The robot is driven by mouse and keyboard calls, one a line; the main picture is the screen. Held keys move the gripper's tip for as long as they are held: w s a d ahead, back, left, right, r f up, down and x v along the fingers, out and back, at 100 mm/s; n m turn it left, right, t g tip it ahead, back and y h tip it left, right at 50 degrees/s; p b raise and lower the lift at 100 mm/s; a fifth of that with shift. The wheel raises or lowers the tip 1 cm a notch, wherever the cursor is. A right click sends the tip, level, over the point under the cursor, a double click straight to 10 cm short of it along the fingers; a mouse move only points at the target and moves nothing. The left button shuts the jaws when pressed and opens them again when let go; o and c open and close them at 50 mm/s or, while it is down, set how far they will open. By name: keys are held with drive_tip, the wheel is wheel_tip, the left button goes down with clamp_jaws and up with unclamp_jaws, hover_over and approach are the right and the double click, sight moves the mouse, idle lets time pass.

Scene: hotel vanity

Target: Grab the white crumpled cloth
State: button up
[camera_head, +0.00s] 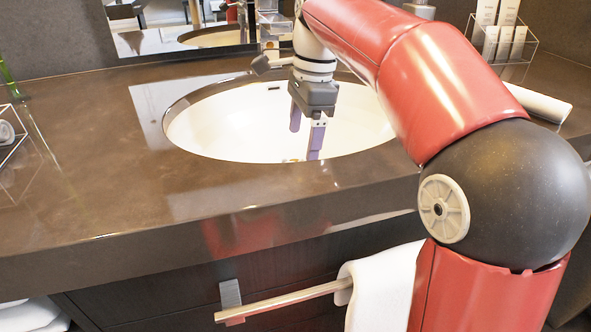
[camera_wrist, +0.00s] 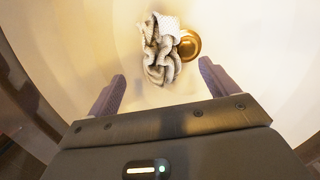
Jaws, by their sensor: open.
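The white crumpled cloth (camera_wrist: 160,55) lies in the bottom of the sink basin in the wrist view, next to a round brass drain (camera_wrist: 189,45). It looks white to grey with folds. In the head view the cloth cannot be made out. My gripper (camera_wrist: 160,88) is open, with its two purple fingers apart and nothing between them. The cloth lies beyond the fingertips, roughly centred between them. In the head view my gripper (camera_head: 306,138) points down into the white sink (camera_head: 225,125), above its bottom.
A brown stone counter (camera_head: 95,150) surrounds the sink. A mirror stands behind it. A clear holder with white tubes (camera_head: 503,40) and a rolled white towel (camera_head: 540,103) are at right. A white towel (camera_head: 380,290) hangs on a metal bar (camera_head: 285,299) in front.

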sight(300, 159)
drive_tip(key=f, duration=0.4)
drive_tip(key=f+b, duration=0.1)
drive_tip(key=f, duration=0.1)
drive_tip(key=shift+a, duration=0.25)
drive_tip(key=c, duration=1.1)
